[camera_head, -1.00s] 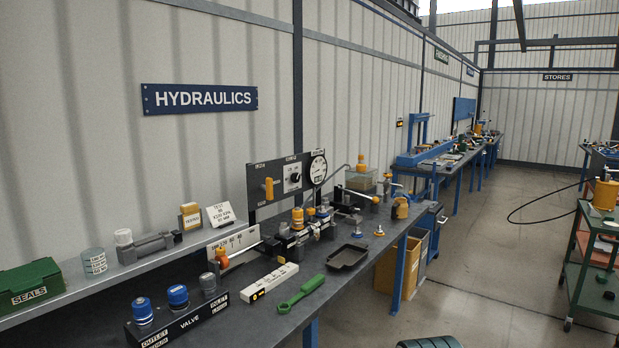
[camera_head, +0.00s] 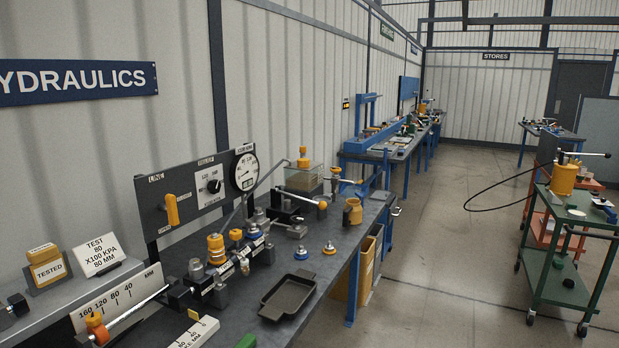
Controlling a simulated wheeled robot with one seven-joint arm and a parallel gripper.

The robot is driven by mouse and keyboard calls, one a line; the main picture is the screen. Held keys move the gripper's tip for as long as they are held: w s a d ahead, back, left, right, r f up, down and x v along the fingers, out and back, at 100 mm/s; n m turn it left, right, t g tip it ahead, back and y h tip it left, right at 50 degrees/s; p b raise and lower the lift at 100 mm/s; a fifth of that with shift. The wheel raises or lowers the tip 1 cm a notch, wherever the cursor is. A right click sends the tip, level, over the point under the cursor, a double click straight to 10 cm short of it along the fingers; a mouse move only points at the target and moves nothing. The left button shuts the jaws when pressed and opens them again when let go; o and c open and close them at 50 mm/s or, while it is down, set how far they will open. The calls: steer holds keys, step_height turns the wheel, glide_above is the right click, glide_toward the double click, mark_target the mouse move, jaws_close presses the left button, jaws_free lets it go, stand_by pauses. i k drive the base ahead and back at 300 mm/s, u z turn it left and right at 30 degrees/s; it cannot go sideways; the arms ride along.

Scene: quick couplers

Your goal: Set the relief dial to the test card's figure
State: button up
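The relief dial (camera_head: 214,186) is a black knob on a white plate, mid-way along the dark upright panel (camera_head: 152,193), under a small label. Its exact setting is too small to read. The test card (camera_head: 97,254) leans on the shelf at left and reads TEST, 80, X100 KPA, 80 MM. A yellow line handle (camera_head: 172,209) sits left of the dial. A round white gauge (camera_head: 246,171) sits right of it; its reading is unclear. My gripper is not in view.
A yellow TESTED block (camera_head: 46,266) stands beside the card. Fittings with yellow and blue caps (camera_head: 216,247) stand on the bench before the panel. A black tray (camera_head: 288,294) lies near the bench's front edge. The floor (camera_head: 440,255) right of the bench is clear up to a green trolley (camera_head: 564,257).

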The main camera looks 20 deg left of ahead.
mark_target(214, 187)
steer(key=u, duration=0.1)
steer(key=i, duration=0.95)
steer(key=u, duration=0.5)
